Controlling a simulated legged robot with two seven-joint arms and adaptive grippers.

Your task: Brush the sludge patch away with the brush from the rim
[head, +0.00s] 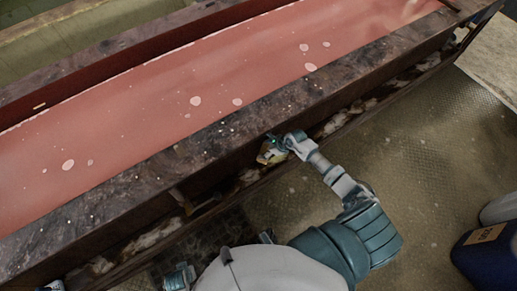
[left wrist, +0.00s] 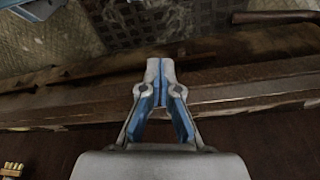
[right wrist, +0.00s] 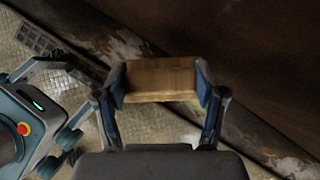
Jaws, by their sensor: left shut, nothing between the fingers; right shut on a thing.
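My right gripper (head: 268,150) is beside the outer side of the trough, just below its near rim (head: 225,135). In the right wrist view its fingers (right wrist: 160,82) are shut on a wooden block (right wrist: 160,78), which looks like the brush's body; its bristles are not clear there. My left gripper (left wrist: 160,72) is shut and empty in the left wrist view, above brown beam-like edges. A small piece with pale yellow tufts (left wrist: 12,169) shows at that view's lower left; I cannot tell whether it is the held brush. I cannot make out a distinct sludge patch.
Red liquid (head: 130,110) with pale spots fills the long trough. A lower ledge (head: 150,238) with whitish crust runs along its near side. Patterned metal floor (head: 430,150) is open at right. A dark blue container (head: 487,258) stands at lower right.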

